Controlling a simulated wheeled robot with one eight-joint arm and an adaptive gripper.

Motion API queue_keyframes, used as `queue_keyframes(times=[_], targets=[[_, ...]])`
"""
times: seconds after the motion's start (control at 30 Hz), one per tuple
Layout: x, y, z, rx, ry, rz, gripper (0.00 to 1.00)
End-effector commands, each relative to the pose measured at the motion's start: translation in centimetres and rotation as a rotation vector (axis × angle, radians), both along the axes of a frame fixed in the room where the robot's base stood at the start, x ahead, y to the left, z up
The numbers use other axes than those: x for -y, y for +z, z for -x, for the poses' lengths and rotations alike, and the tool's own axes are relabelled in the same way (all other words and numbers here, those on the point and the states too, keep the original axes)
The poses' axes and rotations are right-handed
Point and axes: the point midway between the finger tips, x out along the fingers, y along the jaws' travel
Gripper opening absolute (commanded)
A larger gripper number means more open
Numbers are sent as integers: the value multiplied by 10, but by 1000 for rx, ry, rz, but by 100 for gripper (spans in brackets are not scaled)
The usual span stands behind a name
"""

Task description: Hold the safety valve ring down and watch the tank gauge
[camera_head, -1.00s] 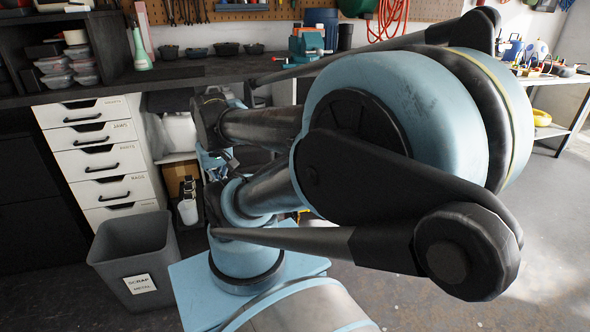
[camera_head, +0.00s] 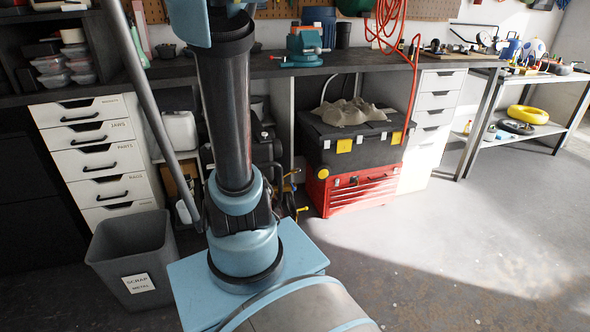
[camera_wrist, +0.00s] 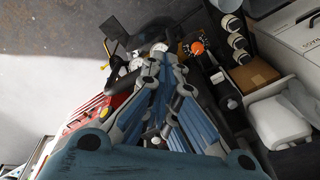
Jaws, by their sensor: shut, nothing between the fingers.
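In the wrist view my gripper (camera_wrist: 157,58) is shut and empty, its blue and grey fingers drawn together and pointing toward a cluttered group of dark parts. Small round pale shapes (camera_wrist: 136,63) lie by the fingertips; I cannot tell whether one is the tank gauge. An orange knob (camera_wrist: 197,48) shows to the right of the fingertips. In the head view a dark machine (camera_head: 266,152) stands under the bench, partly hidden by my arm, and my gripper is out of view. I cannot make out the safety valve ring.
A red toolbox (camera_head: 352,190) with a black case on top stands right of the machine. A grey scrap bin (camera_head: 130,250) and white drawers (camera_head: 97,150) are to the left. The dark bench top (camera_head: 385,60) runs above. Open floor (camera_head: 470,240) lies to the right.

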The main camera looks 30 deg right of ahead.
Motion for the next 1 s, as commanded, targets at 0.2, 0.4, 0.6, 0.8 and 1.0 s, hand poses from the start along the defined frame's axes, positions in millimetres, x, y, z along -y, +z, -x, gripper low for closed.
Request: queue_keyframes(times=[0.2, 0.4, 0.6, 0.8, 1.0], targets=[[45, 0, -47, -10, -325, -35, 0], [93, -10, -84, -18, -623, -64, 0], [145, -29, -116, -26, -919, -90, 0], [203, -57, -141, -31, -1217, -113, 0], [263, -94, -156, -37, -1516, -132, 0]])
